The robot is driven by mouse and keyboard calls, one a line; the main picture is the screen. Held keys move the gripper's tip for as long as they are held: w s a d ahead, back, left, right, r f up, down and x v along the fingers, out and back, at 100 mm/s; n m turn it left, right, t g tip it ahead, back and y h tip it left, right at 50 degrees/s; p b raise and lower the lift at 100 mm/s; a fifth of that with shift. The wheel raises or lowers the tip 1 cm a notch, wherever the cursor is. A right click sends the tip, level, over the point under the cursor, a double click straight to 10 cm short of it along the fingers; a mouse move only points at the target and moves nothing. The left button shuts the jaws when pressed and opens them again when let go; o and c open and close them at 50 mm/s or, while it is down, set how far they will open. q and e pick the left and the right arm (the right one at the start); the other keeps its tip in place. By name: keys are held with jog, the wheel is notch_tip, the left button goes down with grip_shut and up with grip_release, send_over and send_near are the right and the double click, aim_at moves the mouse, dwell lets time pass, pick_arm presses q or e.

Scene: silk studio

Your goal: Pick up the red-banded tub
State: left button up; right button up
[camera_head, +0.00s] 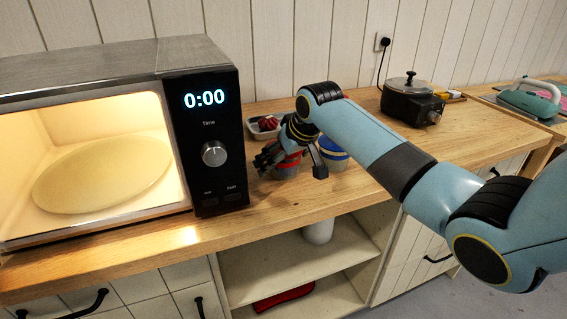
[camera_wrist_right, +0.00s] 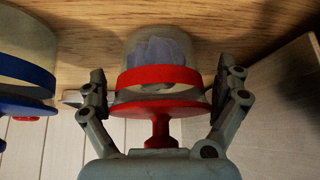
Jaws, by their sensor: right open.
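The red-banded tub (camera_head: 286,168) stands on the wooden counter just right of the microwave, partly covered by my right gripper. In the right wrist view the tub (camera_wrist_right: 160,77) is see-through, with a red band, a red knob and pale purple contents. My right gripper (camera_head: 291,167) is open over the tub. In the right wrist view the fingers of the gripper (camera_wrist_right: 163,88) are on either side of the tub; the left one looks close to the band, and I cannot tell whether either touches it. My left gripper is not in view.
A blue-banded tub (camera_head: 333,158) stands close on the right. A microwave (camera_head: 222,140) with a lit interior is on the left. A white tray (camera_head: 259,134) with red items lies behind. A black cooker (camera_head: 411,102) stands back right. The counter's front middle is clear.

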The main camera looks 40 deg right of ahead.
jog(key=shift+c, duration=0.4)
jog(key=c, duration=0.8)
jog(key=shift+c, duration=0.4)
